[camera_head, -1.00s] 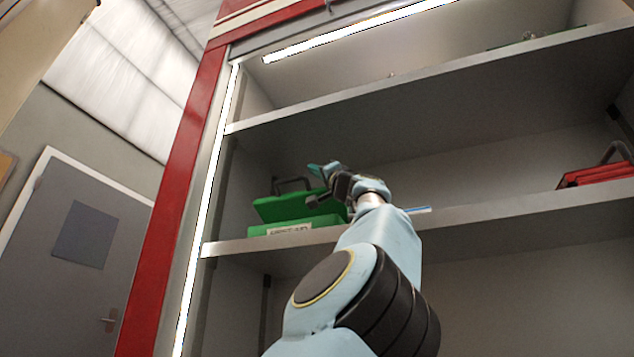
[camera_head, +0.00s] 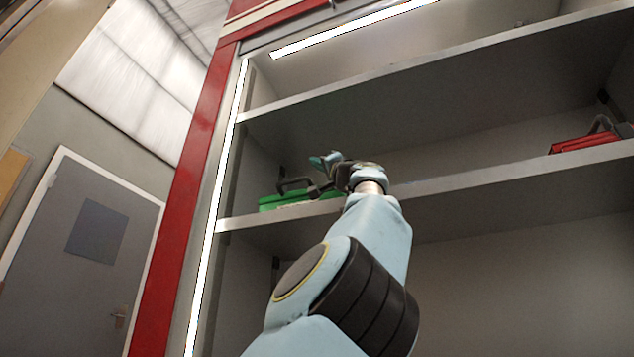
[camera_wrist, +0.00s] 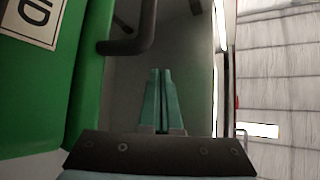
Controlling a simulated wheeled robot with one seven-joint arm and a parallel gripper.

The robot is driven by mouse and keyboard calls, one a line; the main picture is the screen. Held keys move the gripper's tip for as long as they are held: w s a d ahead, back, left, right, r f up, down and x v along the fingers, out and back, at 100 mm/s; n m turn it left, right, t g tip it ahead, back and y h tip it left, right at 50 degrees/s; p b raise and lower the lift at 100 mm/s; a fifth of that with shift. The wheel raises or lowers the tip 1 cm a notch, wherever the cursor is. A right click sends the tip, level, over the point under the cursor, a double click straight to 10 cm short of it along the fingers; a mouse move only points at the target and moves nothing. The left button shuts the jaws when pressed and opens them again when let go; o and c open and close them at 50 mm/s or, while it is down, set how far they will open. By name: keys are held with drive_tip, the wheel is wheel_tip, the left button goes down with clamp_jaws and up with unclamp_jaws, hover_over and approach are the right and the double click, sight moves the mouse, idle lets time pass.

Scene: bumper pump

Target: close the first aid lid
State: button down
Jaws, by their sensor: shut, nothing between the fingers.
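The green first aid box (camera_head: 282,201) sits on the middle shelf near its left end, partly hidden behind my gripper and arm. Its dark handle (camera_head: 292,184) stands up above the green part. In the wrist view, the green box (camera_wrist: 35,95) fills the left side, with part of a white label (camera_wrist: 38,14) and the dark handle (camera_wrist: 133,38). The lid looks low, but I cannot tell whether it is fully shut. My gripper (camera_head: 322,160) is above the box, at its right in the picture. Its teal fingers (camera_wrist: 161,72) are together and empty, beside the green box.
The middle shelf (camera_head: 480,181) runs right, with a red case (camera_head: 585,143) at its far end. The upper shelf (camera_head: 430,85) is above my gripper. A red cabinet post (camera_head: 180,200) and lit strip (camera_head: 213,215) bound the left side. A grey door (camera_head: 90,250) stands beyond.

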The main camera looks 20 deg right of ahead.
drive_tip(key=b+v, duration=0.6)
drive_tip(key=v, duration=0.4)
drive_tip(key=shift+s+f, duration=0.25)
drive_tip(key=shift+s, duration=0.1)
